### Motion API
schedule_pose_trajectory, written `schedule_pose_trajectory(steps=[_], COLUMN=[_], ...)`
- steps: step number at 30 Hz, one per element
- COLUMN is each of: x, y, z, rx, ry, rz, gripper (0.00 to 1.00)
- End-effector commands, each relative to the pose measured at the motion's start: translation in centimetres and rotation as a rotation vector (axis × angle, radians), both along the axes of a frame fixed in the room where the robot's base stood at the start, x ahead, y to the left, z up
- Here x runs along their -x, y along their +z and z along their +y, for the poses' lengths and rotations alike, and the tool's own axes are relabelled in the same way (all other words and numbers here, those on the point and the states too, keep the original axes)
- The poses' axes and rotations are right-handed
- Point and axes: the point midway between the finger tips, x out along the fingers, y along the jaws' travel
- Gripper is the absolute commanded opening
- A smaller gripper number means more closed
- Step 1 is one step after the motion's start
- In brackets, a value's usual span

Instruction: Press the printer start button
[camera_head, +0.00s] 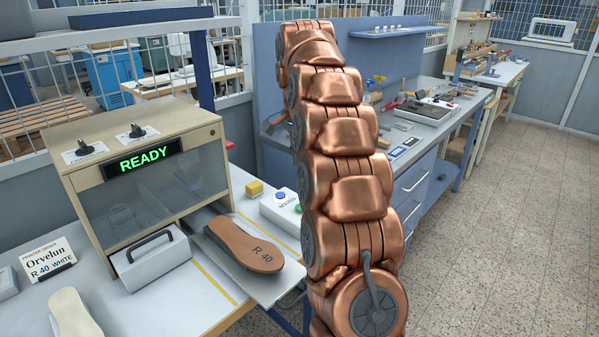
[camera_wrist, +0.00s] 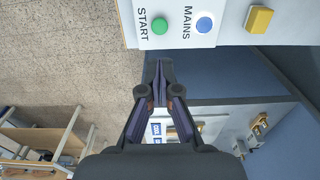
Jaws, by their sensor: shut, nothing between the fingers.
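The green start button (camera_wrist: 160,26) sits on a white control box (camera_wrist: 178,41), beside the word START in the wrist view. The blue mains button (camera_wrist: 204,24) is next to it. In the head view the control box (camera_head: 277,213) stands right of the printer (camera_head: 203,131), partly covered by my copper arm. The printer display (camera_head: 144,159) reads READY in green. My gripper (camera_wrist: 160,65) is shut and empty, its tips just below the start button in the wrist picture; I cannot tell the gap in depth. The gripper is hidden in the head view.
A brown shoe sole (camera_head: 243,243) marked R 40 lies on the printer's plate. A yellow block (camera_head: 254,188) sits beside the control box. An order card (camera_head: 46,260) and a pale sole (camera_head: 74,314) are at the left. A blue workbench (camera_head: 425,150) stands behind my arm.

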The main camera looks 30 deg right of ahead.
Motion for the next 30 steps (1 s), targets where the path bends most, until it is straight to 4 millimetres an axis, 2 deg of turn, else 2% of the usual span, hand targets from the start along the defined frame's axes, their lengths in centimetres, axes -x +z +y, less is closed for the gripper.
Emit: schedule_pose_trajectory(steps=[14, 30], x=[0.1, 0.0], y=[-4.1, -10.4], z=[-0.1, -0.3], rx=[-0.002, -0.003], ry=[0.0, 0.001], rz=[0.004, 0.006], gripper=[0.0, 0.0])
